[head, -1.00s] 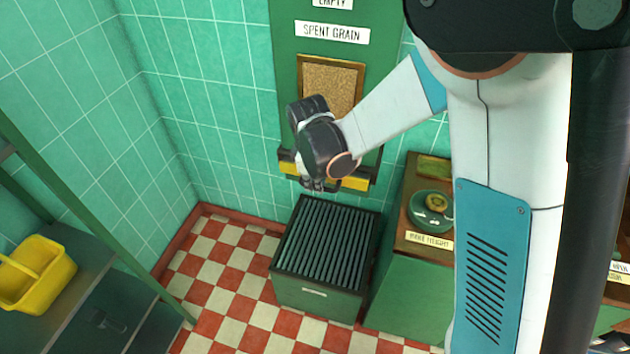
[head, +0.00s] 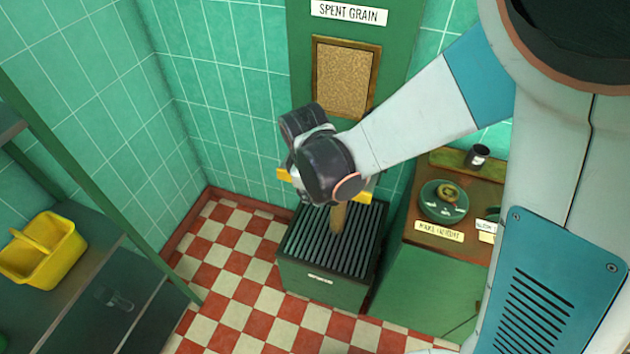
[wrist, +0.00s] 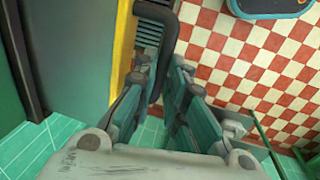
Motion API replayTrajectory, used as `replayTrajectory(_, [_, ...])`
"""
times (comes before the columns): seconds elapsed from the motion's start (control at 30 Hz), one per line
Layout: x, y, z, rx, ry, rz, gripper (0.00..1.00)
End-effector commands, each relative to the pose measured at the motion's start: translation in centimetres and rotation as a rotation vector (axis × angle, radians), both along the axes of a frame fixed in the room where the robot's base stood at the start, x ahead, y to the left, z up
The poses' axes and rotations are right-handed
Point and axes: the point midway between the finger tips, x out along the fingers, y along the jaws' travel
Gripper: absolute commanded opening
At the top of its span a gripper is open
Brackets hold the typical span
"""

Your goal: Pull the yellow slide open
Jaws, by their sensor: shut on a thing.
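The yellow slide (head: 284,175) crosses the green spent-grain chute below its window. Its middle is hidden behind my wrist in the head view. In the wrist view it shows as a yellow strip (wrist: 123,45) with a dark bar handle (wrist: 165,55) standing out from it. My gripper (wrist: 160,77) is shut on this handle, with a finger on each side. In the head view my fingertips are hidden. A brown stream of grain (head: 340,217) falls from below the slide onto the slatted bin.
The dark green slatted bin (head: 312,273) stands on the checkered floor under the chute. A green cabinet (head: 425,290) with a dial stands to its right. A yellow basket (head: 43,262) sits on a shelf at left. Floor between shelf and bin is clear.

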Motion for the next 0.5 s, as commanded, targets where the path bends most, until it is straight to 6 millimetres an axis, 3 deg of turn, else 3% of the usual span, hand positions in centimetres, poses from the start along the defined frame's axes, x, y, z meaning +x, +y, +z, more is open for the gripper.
replayTrajectory(0.03, [0.07,0.01,0.02,0.001,-0.001,0.0,0.17])
replayTrajectory(0.1, [0.09,0.0,0.03,0.001,-0.001,0.0,0.32])
replayTrajectory(0.5, [0.11,-0.02,0.02,0.0,-0.001,0.0,0.32])
